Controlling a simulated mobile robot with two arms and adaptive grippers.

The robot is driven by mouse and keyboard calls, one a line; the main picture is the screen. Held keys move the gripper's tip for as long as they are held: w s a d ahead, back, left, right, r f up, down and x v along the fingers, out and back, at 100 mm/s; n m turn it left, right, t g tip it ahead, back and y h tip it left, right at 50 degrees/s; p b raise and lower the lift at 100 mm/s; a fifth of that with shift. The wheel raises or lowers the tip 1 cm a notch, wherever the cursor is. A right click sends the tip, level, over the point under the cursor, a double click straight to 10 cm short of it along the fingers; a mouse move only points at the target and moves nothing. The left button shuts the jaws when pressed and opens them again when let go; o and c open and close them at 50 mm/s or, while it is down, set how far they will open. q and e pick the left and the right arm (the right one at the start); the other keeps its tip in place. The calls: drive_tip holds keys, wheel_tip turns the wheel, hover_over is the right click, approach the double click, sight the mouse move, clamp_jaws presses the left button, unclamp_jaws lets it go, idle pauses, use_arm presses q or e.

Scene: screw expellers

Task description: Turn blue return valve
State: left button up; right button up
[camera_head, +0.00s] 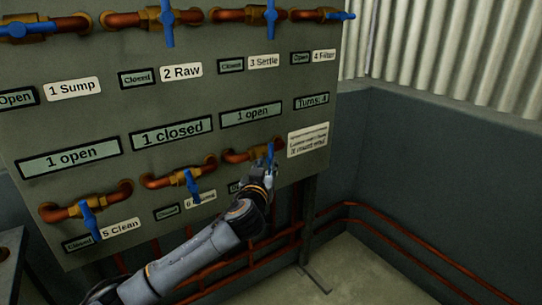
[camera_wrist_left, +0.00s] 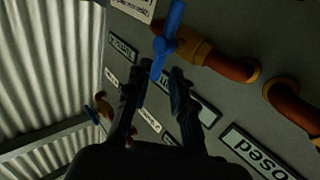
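The blue valve handle (camera_head: 271,156) sits on the rightmost copper pipe of the panel's lower row. Its name label is hidden behind my gripper, so I cannot read whether it says return. My left gripper (camera_head: 264,172) is right at this handle, covering its lower part. In the left wrist view the blue handle (camera_wrist_left: 172,25) points down toward the gap between the two dark fingers of the left gripper (camera_wrist_left: 157,78). The fingers are apart, with the handle's lower end between or just beyond their tips; contact cannot be told. My right gripper is not in view.
The lower row also has a valve labelled 5 Clean (camera_head: 89,216) and a middle valve (camera_head: 191,184). An upper row of blue valves runs along the grey panel (camera_head: 210,105). Displays read "1 open" (camera_head: 70,158), "1 closed" (camera_head: 171,132), "1 open" (camera_head: 252,112) and "Turns: 4" (camera_head: 312,101). Floor lies below right.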

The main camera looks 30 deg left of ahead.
sight(270, 156)
use_arm(q)
drive_tip(key=x, duration=0.6)
drive_tip(key=shift+w, duration=0.2)
clamp_jaws()
